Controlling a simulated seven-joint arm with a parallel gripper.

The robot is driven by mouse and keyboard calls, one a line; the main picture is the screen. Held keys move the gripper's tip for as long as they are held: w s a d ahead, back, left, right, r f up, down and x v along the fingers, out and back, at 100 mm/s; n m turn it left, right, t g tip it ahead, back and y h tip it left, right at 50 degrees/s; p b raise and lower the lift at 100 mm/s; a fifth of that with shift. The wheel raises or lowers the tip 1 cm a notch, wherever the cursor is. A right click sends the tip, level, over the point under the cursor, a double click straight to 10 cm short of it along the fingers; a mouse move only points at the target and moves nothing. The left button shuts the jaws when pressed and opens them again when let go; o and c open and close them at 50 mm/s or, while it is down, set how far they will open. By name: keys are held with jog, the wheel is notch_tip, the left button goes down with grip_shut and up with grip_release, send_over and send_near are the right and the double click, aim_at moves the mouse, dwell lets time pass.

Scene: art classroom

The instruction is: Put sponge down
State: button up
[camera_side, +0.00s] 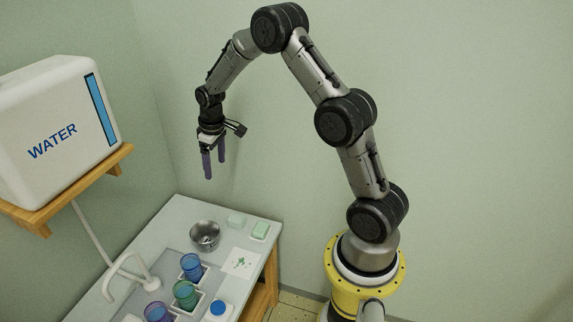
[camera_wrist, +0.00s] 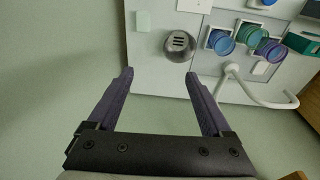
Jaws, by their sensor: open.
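My gripper (camera_side: 215,168) is open and empty, high above the back of the table. Its two purple fingers also show spread apart in the wrist view (camera_wrist: 159,75). The other, greener on top with a white lower part (camera_side: 260,231), lies near the right edge. One pale green block (camera_wrist: 143,21) shows in the wrist view, beyond the fingertips and apart from them.
A metal bowl (camera_side: 205,236) stands beside the blocks, with a white card (camera_side: 241,262) in front. Several coloured cups, including a green one (camera_side: 184,294), stand in holders. A white curved tap (camera_side: 130,270) and a water tank (camera_side: 58,128) on a shelf stand left.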

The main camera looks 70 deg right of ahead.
jog(key=s+a+r+t, duration=0.1)
jog(key=s+a+r, duration=0.45)
jog(key=r, duration=0.25)
jog(key=s+a+r+t, duration=0.1)
jog(key=s+a+r, duration=0.45)
jog(key=r, duration=0.35)
jog(key=s+a+r+t, duration=0.1)
jog(key=s+a, duration=0.2)
jog(key=s, duration=0.6)
jog(key=s+a+r+t, duration=0.1)
jog(key=s+a, duration=0.2)
jog(key=s, duration=0.6)
jog(key=shift+r+y, duration=0.15)
jog(key=shift+y, duration=0.15)
jog(key=shift+o, duration=1.3)
